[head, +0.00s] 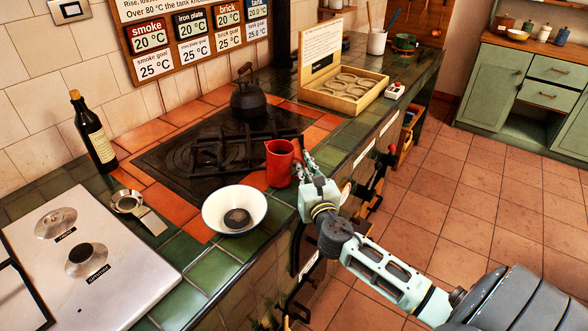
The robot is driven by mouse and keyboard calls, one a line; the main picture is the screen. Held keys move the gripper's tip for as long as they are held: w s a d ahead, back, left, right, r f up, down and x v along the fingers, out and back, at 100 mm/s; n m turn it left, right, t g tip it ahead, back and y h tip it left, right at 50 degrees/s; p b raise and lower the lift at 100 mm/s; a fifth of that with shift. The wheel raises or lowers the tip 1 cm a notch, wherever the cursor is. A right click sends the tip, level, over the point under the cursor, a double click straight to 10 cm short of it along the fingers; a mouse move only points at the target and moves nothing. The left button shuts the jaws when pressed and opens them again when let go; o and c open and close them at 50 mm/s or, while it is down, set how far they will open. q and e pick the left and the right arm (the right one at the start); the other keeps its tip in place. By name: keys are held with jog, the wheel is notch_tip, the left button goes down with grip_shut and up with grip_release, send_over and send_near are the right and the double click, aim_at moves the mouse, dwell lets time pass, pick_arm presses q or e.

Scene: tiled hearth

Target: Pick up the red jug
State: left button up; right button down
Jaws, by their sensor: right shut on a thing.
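The red jug (280,165) is near the front right corner of the black stove plate on the tiled hearth, looking upright. My right gripper (300,168) is at the right side of the jug, its fingers shut on it. The fingertips are partly hidden by the jug and the wrist. I cannot tell whether the jug's base touches the surface. My left gripper is not in view.
A white bowl (234,209) with a dark round thing in it stands front left of the jug. A black kettle (249,95) stands behind. A dark bottle (93,135) is at left, and a wooden box (343,86) stands at back right. The floor at right is clear.

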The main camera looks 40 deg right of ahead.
jog(key=shift+r, duration=0.6)
pick_arm(q)
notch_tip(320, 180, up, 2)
jog(key=shift+p, duration=0.9)
pick_arm(e)
jog(key=s+d+r, duration=0.4)
jog(key=s+r, duration=0.6)
jog(key=shift+s+d, duration=0.3)
jog(key=shift+s, duration=0.05)
